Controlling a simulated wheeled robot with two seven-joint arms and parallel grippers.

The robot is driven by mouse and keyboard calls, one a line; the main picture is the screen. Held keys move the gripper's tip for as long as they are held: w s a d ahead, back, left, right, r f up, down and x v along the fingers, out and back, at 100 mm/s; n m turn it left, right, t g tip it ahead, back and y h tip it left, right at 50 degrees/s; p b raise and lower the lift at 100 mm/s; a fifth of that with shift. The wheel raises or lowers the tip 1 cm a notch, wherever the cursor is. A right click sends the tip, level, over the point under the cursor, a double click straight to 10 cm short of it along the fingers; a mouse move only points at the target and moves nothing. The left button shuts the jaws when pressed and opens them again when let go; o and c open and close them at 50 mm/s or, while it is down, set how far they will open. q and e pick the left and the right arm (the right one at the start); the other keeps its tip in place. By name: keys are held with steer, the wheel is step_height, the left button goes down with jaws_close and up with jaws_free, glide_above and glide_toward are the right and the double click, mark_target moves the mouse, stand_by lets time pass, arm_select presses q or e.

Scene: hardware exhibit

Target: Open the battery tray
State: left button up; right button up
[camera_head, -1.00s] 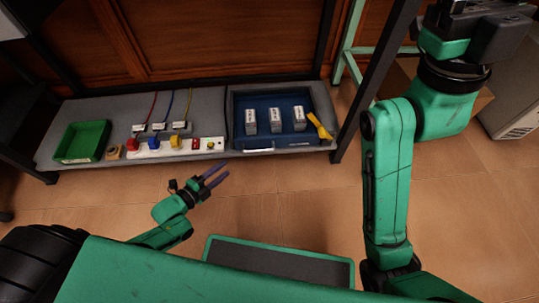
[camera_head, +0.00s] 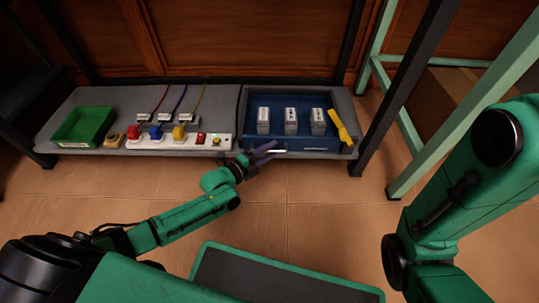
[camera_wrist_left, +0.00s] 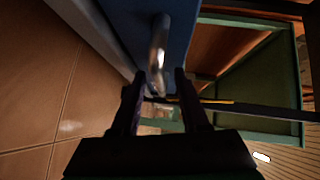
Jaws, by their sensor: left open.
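The blue battery tray (camera_head: 320,145) sits at the right part of the grey low bench, and three white-and-grey battery blocks (camera_head: 291,121) stand upright in it. A pale bar handle (camera_head: 280,151) is on its front face. My left gripper (camera_head: 268,152) is at the front of the tray, beside this handle. In the left wrist view, the blue front (camera_wrist_left: 130,25) and the metal handle (camera_wrist_left: 159,50) lie just ahead of the two open fingers (camera_wrist_left: 157,80). The handle lines up with the gap between the fingers; I cannot tell whether they touch it. My right gripper is out of view.
A green bin (camera_head: 84,127) and a white strip (camera_head: 170,142) with coloured plugs and cables stand left of the tray. A yellow tool (camera_head: 341,127) lies at the tray's right side. A dark post (camera_head: 400,90) rises at the bench's right end.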

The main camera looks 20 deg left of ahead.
arm_select(q)
jaws_close()
stand_by(1.4)
